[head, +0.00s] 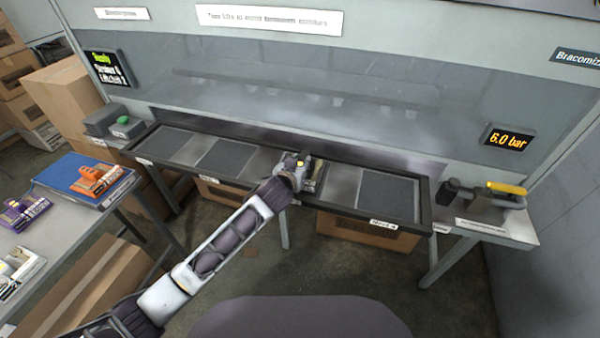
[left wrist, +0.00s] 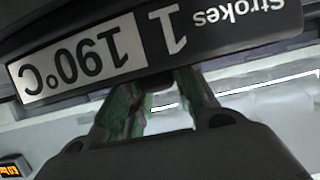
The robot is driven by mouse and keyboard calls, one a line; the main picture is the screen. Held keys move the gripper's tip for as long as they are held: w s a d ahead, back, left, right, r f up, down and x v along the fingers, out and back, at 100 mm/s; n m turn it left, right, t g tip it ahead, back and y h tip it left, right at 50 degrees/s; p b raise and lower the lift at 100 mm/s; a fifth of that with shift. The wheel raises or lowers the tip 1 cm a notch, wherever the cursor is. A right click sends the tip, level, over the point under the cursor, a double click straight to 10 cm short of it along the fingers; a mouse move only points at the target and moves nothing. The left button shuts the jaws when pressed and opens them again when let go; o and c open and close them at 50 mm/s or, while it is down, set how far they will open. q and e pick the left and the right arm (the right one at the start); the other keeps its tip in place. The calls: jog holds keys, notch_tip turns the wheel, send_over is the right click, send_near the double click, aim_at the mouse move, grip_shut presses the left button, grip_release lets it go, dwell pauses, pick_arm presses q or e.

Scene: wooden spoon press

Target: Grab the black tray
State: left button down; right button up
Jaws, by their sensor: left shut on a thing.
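My left gripper (head: 298,163) reaches from the lower left to the middle of the long dark rack in front of the press. A small dark tray (head: 317,177) with brownish contents sits at its right side, partly hidden by the gripper. In the left wrist view, the black tray (left wrist: 155,60) fills the top, its labels "190°C" and "Strokes 1" upside down. The green-padded fingers of the left gripper (left wrist: 155,95) are shut on its edge; the exact contact is partly hidden. My right gripper is not in view.
The long rack (head: 428,205) has dark mats left and right. A yellow-handled tool (head: 505,190) stands at right. Cardboard boxes (head: 370,233) sit beneath the rack.

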aim_at(300, 163)
pick_arm(q)
jog(key=shift+r, duration=0.2)
notch_tip(300, 163, up, 10)
jog(key=shift+f, duration=0.1)
dwell(0.7)
